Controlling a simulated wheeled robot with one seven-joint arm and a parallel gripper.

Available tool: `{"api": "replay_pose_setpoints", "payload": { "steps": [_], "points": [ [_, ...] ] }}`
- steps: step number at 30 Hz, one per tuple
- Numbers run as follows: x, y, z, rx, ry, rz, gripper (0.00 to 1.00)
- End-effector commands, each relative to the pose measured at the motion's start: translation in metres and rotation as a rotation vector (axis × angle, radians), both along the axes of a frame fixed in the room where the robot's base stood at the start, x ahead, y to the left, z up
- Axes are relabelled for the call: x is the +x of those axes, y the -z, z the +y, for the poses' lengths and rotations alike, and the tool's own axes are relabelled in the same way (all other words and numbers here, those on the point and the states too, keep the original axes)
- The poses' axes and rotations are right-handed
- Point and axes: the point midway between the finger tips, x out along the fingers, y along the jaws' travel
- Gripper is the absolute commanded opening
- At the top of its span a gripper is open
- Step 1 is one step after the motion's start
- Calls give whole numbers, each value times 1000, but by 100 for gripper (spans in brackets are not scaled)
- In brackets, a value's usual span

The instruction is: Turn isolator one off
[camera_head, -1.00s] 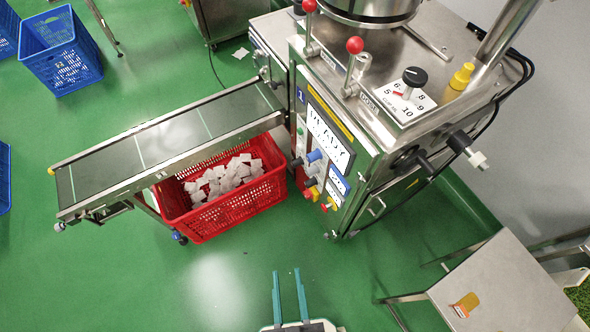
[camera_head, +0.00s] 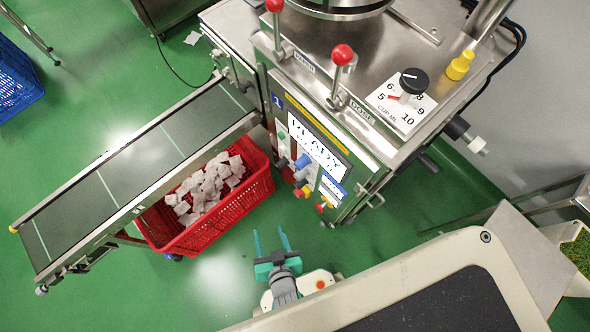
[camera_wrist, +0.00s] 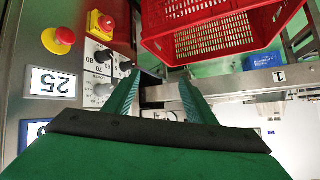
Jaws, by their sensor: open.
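The machine marked with a blue 1 plate (camera_head: 277,100) carries a front panel of controls. Low on it are two red-and-yellow controls, an upper one (camera_head: 302,190) and a lower one (camera_head: 323,207). The wrist view shows a red knob on a yellow square base (camera_wrist: 101,23) and a round red button on a yellow collar (camera_wrist: 58,40). Which is isolator one cannot be read. My gripper (camera_head: 270,232) is open and empty, below the panel in the head view and apart from it. In the wrist view its fingers (camera_wrist: 161,82) point towards the panel's edge and the crate.
A red crate (camera_head: 262,190) of white teabags stands beside the panel, under the conveyor (camera_head: 135,160). A small metal table (camera_head: 525,245) stands at right. Green floor (camera_head: 215,290) is clear at lower left.

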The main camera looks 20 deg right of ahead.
Motion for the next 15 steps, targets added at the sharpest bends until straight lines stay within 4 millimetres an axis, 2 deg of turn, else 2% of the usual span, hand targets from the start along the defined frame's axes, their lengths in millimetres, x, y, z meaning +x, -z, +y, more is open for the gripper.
{"api": "replay_pose_setpoints", "payload": {
  "steps": [1,6,12,15],
  "points": [
    [13,21,0,21,27,44,50],
    [43,86,-4,78,140,216,50],
    [80,139,-18,109,313,401,50],
    [98,155,-29,111,414,484,50]
  ]
}}
